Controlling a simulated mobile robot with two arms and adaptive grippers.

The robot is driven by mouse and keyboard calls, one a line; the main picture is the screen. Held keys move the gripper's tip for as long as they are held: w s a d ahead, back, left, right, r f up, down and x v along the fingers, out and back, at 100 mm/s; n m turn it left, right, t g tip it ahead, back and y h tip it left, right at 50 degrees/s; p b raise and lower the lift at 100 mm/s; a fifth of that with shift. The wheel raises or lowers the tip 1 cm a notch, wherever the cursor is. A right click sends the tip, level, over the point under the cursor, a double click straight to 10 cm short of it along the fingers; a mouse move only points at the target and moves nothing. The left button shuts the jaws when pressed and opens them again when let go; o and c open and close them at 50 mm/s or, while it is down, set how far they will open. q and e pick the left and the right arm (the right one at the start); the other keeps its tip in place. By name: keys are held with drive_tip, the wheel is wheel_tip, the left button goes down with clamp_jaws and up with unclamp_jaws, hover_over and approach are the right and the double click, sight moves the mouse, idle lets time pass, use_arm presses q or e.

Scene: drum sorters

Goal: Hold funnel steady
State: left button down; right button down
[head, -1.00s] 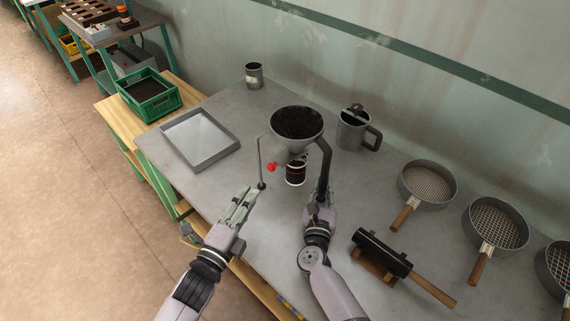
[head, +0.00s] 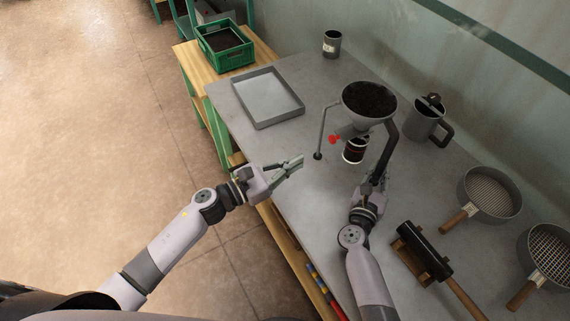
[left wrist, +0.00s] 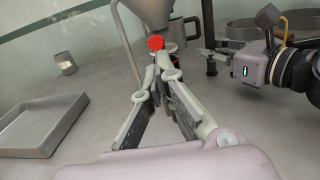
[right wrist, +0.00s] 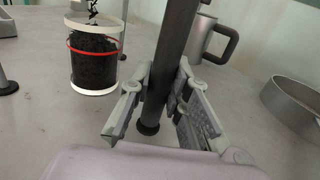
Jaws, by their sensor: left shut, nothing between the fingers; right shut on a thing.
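The funnel (head: 354,119) stands on its legged stand on the grey table, its bowl filled with dark grainy material. A red knob (head: 334,139) sits on its spout. Below the spout is a jar (head: 355,150) with dark contents; the right wrist view shows it (right wrist: 93,62) with white rims and a red band, and a dark stream above it. My right gripper (head: 375,182) is shut on the funnel stand's dark leg (right wrist: 168,70). My left gripper (head: 300,161) is shut and empty, left of the stand; in the left wrist view its fingertips (left wrist: 159,72) appear just below the red knob (left wrist: 155,42).
A shallow grey tray (head: 297,113) lies at the left, near a green crate (head: 249,57). A small can (head: 331,44) and a metal mug (head: 424,124) stand behind. Sieves (head: 465,181) and a dark roller with a wooden handle (head: 425,254) lie at right.

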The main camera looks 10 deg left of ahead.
use_arm(q)
drive_tip(key=x, duration=0.9)
drive_tip(key=shift+x, duration=1.1)
drive_tip(key=shift+s, duration=0.1)
use_arm(e)
drive_tip(key=shift+a, duration=0.1)
use_arm(q)
approach(332, 143)
drive_tip(key=shift+v, duration=2.3)
use_arm(e)
drive_tip(key=c, duration=1.4)
unclamp_jaws()
drive_tip(key=shift+c, duration=0.2)
drive_tip(key=shift+s, duration=0.1)
